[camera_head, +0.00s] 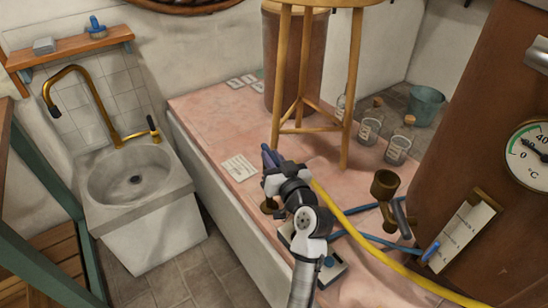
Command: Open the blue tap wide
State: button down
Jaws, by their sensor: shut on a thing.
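My gripper (273,168) reaches over the front part of the pink worktop, seen from behind. It is shut on a dark blue piece (267,154), which looks like the handle of the blue tap. A small brass part (270,206) shows just below, beside my wrist, and may be the tap's body. My gripper and wrist hide most of the tap, so how far it is turned cannot be told.
A yellow hose (347,217) and a blue hose (375,238) cross the worktop (206,108) on the right. A wooden stool (300,115), glass jars (398,150), a brass funnel-like vessel (384,186) and a copper boiler (470,130) stand near. A sink (135,180) is left.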

jog(key=shift+s+a+m+t+h+p, duration=0.1)
jog(key=shift+a+m+t+h+p, duration=0.15)
jog(key=shift+m+h, duration=0.65)
jog(key=shift+s+a+m+t+h+p, duration=0.15)
jog(key=shift+m+t+h+p, duration=0.3)
jog(key=shift+h, duration=0.75)
jog(key=m+g+h+b, duration=0.1)
jog(key=m+h+b, duration=0.2)
jog(key=h+b, duration=0.1)
jog(key=a+m+g+h+b, duration=0.1)
jog(key=m+g+h+b, duration=0.1)
jog(key=m+h+b, duration=0.2)
jog(key=w+a+m+g+h+b, duration=0.1)
jog(key=m+h+b, duration=0.3)
jog(key=h, duration=0.4)
jog(key=shift+a+f+g, duration=0.1)
jog(key=shift+a+g, duration=0.1)
jog(key=shift+g, duration=0.3)
jog(key=shift+m+g+h, duration=0.3)
jog(key=shift+m, duration=0.05)
jog(key=c, duration=1.3)
grip_release()
jog(key=shift+c, duration=0.2)
